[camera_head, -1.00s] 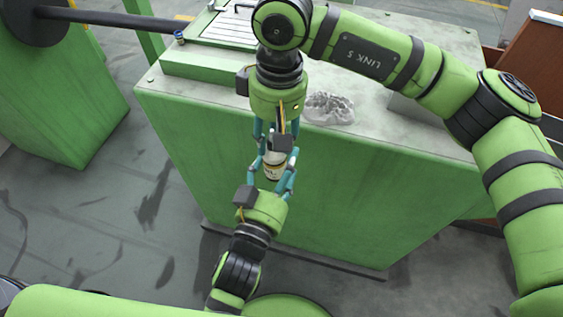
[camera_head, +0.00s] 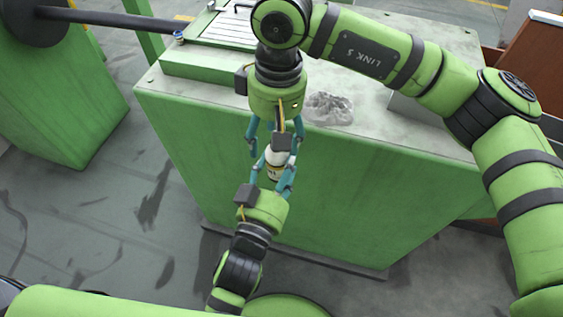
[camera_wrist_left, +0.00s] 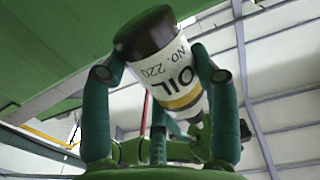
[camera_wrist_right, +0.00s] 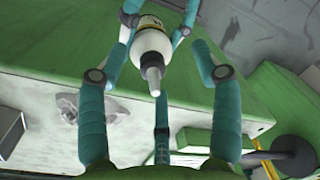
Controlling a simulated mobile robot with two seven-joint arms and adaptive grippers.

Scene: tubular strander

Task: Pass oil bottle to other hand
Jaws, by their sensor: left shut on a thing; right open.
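The oil bottle (camera_head: 274,172) is white with a dark base, a narrow pale nozzle and a label reading "OIL NO. 220". My left gripper (camera_head: 273,178), the lower one, is shut on the bottle. In the left wrist view its fingers press both sides of the bottle (camera_wrist_left: 172,75) near the dark base. My right gripper (camera_head: 274,148) is above, facing it, with its fingers spread. In the right wrist view the bottle (camera_wrist_right: 152,48) has its nozzle pointing toward the right palm, between the open fingers. The fingertips of both grippers are close together.
A large green machine cabinet (camera_head: 330,200) stands directly behind the grippers. A grey crumpled lump (camera_head: 328,107) lies on its top near the edge. A dark shaft (camera_head: 110,20) runs at upper left. Bare floor (camera_head: 110,215) is at left.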

